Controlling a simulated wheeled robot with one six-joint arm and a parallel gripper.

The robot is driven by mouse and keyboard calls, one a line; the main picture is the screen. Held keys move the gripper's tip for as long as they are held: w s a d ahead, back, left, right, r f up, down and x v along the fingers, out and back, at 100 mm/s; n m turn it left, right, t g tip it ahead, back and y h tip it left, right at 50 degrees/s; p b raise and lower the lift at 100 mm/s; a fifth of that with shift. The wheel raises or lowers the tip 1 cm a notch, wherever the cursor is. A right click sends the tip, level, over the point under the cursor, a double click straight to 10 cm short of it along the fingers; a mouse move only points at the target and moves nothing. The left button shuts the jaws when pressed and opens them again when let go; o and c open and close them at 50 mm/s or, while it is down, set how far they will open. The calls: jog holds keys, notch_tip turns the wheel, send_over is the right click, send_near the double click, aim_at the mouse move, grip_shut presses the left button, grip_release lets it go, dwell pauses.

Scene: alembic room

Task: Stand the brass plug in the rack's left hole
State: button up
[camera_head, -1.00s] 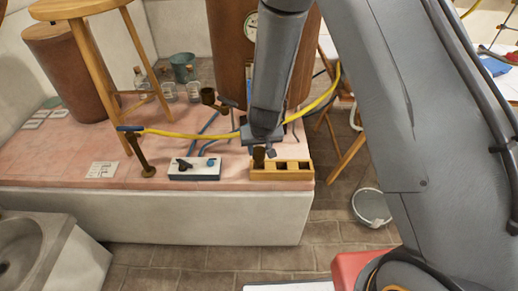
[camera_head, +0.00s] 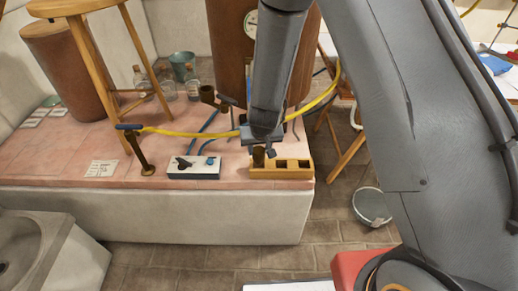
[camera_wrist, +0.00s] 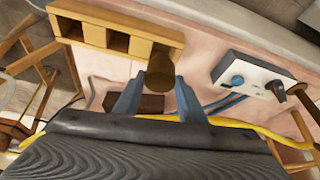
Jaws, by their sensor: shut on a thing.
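The brass plug (camera_wrist: 160,70) is a dull brown cylinder in the wrist view, between the two blue-grey fingers of my gripper (camera_wrist: 155,98). In the head view the plug (camera_head: 258,157) stands about upright at the left end of the yellow wooden rack (camera_head: 282,174). The rack also shows at the top of the wrist view (camera_wrist: 97,36), turned around, with the plug at its right end there. The plug covers the left hole, so I cannot tell how far its lower end is inside. The middle and right holes are empty.
A white box with a blue knob (camera_head: 194,170) sits left of the rack. A brass post with a blue handle (camera_head: 143,155) stands farther left. A yellow hose (camera_head: 185,134) runs behind. The pink bench's (camera_head: 62,168) right edge is close to the rack.

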jog(key=shift+f+b, duration=1.4)
jog(key=shift+f, duration=0.65)
dwell(3.9)
jog(key=o, duration=1.2)
jog(key=shift+o, duration=0.2)
jog(key=shift+r, duration=0.2)
jog(key=shift+r+p, duration=1.35)
jog(key=shift+p, duration=0.45)
